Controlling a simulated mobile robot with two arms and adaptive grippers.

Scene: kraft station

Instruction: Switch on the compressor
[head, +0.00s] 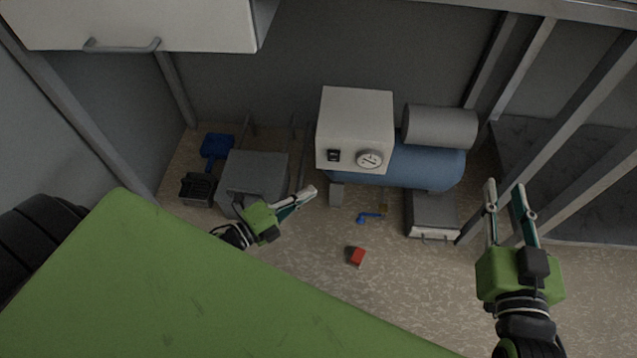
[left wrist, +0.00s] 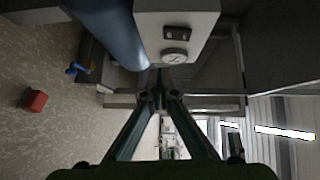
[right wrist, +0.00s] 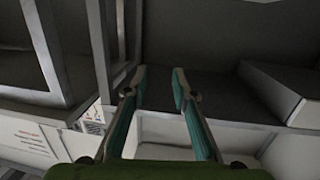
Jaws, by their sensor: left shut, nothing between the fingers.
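The compressor stands on the floor at the back, with a light box (head: 352,118) in front of a blue tank (head: 420,168) and a grey cylinder (head: 440,127). The box front bears a black switch (head: 334,155) and a round gauge (head: 369,159). In the left wrist view the switch (left wrist: 177,33) and gauge (left wrist: 174,57) show ahead of the fingertips. My left gripper (head: 312,190) is shut and empty, below and left of the switch and apart from it. My right gripper (head: 506,186) is open and empty, right of the compressor. The switch position is too small to tell.
A red block (head: 357,257) and a blue-handled valve (head: 369,217) are on the floor. A grey box (head: 253,177), a blue dustpan (head: 217,147) and a dark crate (head: 197,188) stand left. A grey case (head: 432,213) sits below the tank. Metal posts (head: 575,115) stand right.

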